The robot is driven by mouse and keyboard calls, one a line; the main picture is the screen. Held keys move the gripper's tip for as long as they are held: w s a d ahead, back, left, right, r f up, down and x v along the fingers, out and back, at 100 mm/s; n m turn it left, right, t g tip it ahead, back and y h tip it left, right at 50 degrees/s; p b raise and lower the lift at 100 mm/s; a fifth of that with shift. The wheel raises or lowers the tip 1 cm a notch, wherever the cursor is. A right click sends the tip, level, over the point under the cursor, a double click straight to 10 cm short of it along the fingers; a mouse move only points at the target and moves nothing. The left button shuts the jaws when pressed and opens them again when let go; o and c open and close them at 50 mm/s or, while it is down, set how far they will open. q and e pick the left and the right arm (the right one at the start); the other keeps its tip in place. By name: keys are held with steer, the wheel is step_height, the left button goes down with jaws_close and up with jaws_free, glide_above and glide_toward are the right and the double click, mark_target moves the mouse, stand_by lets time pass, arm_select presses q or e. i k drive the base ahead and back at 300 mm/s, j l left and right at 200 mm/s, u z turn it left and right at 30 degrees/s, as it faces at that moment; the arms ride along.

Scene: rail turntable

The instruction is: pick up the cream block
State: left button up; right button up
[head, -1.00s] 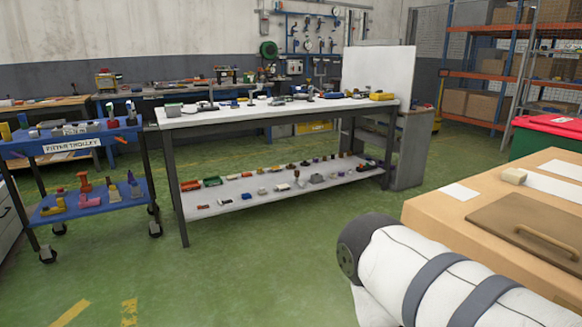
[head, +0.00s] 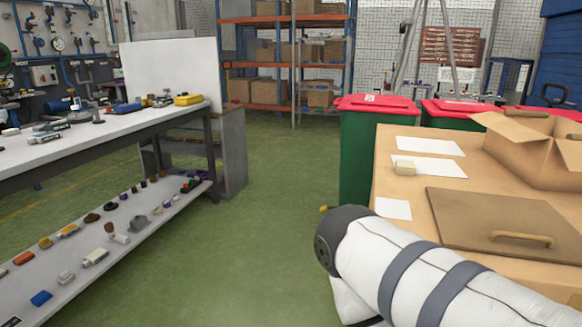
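A small cream block (head: 405,167) sits on the light wooden table at the right in the head view. It rests at the left end of a white sheet (head: 436,168). The white arm link at the lower right is mine, and it stands in front of the table's near left corner. Neither of my grippers shows in the view, so I cannot see what they hold.
The wooden table (head: 388,187) also bears a brown board with a handle (head: 505,218), white sheets and an open cardboard box (head: 533,148). Green bins with red lids (head: 372,103) stand behind it. A long workbench (head: 110,137) stands at the left. Green floor between is clear.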

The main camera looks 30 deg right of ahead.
mark_target(403, 167)
steer(key=i+j+z, duration=0.15)
steer(key=z, duration=0.35)
steer(key=i+j+z, duration=0.25)
steer(key=z, duration=0.2)
steer(key=i+j+z, duration=0.1)
steer(key=j+z, duration=0.15)
steer(key=z, duration=0.25)
steer(key=i+j+z, duration=0.1)
steer(key=j+z, duration=0.2)
steer(key=z, duration=0.15)
